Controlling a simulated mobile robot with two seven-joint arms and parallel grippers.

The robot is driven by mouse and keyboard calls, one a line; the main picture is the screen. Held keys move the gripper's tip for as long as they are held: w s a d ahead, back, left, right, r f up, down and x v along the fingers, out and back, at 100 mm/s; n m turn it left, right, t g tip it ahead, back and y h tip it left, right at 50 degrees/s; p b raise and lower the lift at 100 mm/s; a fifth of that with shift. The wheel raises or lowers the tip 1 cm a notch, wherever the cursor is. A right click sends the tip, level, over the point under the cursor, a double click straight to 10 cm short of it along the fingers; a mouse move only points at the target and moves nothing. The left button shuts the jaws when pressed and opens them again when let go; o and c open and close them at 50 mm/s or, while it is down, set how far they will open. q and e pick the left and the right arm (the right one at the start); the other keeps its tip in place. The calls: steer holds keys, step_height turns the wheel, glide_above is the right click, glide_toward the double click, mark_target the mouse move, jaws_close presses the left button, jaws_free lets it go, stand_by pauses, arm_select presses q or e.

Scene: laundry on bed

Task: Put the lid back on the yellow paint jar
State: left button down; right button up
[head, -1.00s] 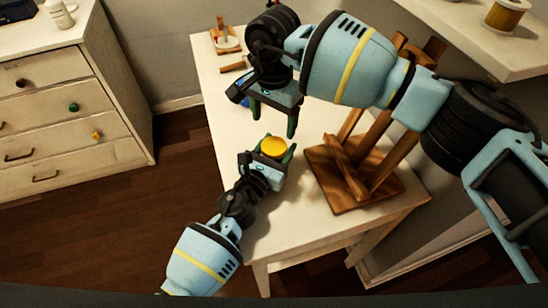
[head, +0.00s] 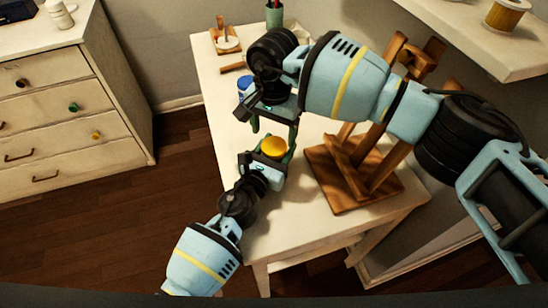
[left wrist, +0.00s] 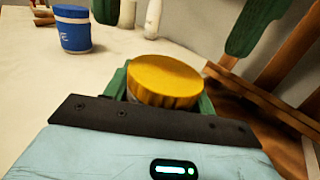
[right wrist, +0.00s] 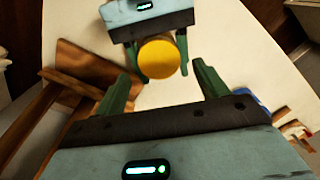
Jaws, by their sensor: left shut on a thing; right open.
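The yellow paint jar's ribbed yellow lid (head: 273,147) shows at the top of what my left gripper (head: 268,160) holds above the table. In the left wrist view the lid (left wrist: 165,80) faces up and looks seated; only a sliver of jar body shows under it. The green fingers of my left gripper are shut on the jar at both sides. My right gripper (head: 274,133) is open and empty just above and behind the lid. In the right wrist view the lid (right wrist: 160,57) lies beyond the gap between its fingertips, apart from them.
A blue jar (left wrist: 75,30) stands on the table behind the grippers. A wooden easel (head: 352,170) stands close on the right. A wooden holder (head: 224,38) and a green cup (head: 274,14) are at the back. The white table (head: 300,215) is bare at the front.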

mark_target(274, 145)
steer(key=shift+f, duration=1.85)
steer(key=c, duration=1)
steer(key=m, duration=0.6)
steer(key=shift+m, duration=0.4)
steer(key=shift+w, duration=0.1)
steer(key=o, duration=1.1)
steer(key=shift+r, duration=0.1)
